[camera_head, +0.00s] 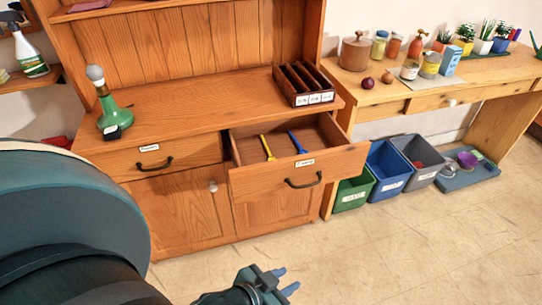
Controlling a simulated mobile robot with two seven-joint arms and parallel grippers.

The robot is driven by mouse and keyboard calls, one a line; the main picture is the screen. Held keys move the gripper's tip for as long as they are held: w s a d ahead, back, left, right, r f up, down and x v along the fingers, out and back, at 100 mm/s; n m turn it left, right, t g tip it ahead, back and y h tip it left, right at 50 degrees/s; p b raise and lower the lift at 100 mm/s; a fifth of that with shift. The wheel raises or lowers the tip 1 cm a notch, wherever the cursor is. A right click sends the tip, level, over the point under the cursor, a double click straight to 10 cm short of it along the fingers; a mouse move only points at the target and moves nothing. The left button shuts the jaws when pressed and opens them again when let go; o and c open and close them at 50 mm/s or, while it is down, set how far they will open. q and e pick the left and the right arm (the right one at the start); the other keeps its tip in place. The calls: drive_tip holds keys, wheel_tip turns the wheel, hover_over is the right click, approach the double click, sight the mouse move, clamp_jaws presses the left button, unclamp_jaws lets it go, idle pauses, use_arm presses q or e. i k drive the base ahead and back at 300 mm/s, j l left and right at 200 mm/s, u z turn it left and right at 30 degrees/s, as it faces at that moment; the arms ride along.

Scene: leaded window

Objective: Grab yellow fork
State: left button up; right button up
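The yellow fork (267,147) lies in the pulled-out right drawer (330,166) of the wooden cabinet, left of a blue utensil (298,142). The fork's shape is too small to make out in detail. My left gripper (285,280) is at the bottom of the head view, over the floor in front of the cabinet. Its two bluish fingertips are apart with nothing between them. It is well clear of the fork and the drawer. My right gripper is out of view.
A dark divided tray (318,98) and a green bottle (114,119) stand on the cabinet top. The left drawer (155,160) is shut. Green, blue and grey bins (388,170) stand right of the cabinet. A side table (465,75) holds jars and plants. The front floor is clear.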

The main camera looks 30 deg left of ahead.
sight(270, 158)
drive_tip(key=i+l+u, duration=0.2)
drive_tip(key=u, duration=0.9)
drive_tip(key=i+l+u, duration=0.1)
drive_tip(key=l+u, duration=0.25)
drive_tip(key=l, duration=0.15)
drive_tip(key=i+l+u, duration=0.1)
drive_tip(key=l+u, duration=0.2)
drive_tip(key=l, duration=0.2)
drive_tip(key=l+u, duration=0.15)
drive_tip(key=l, duration=1)
drive_tip(key=i+l, duration=0.15)
drive_tip(key=i, duration=0.35)
drive_tip(key=i+l, duration=0.1)
drive_tip(key=i, duration=0.4)
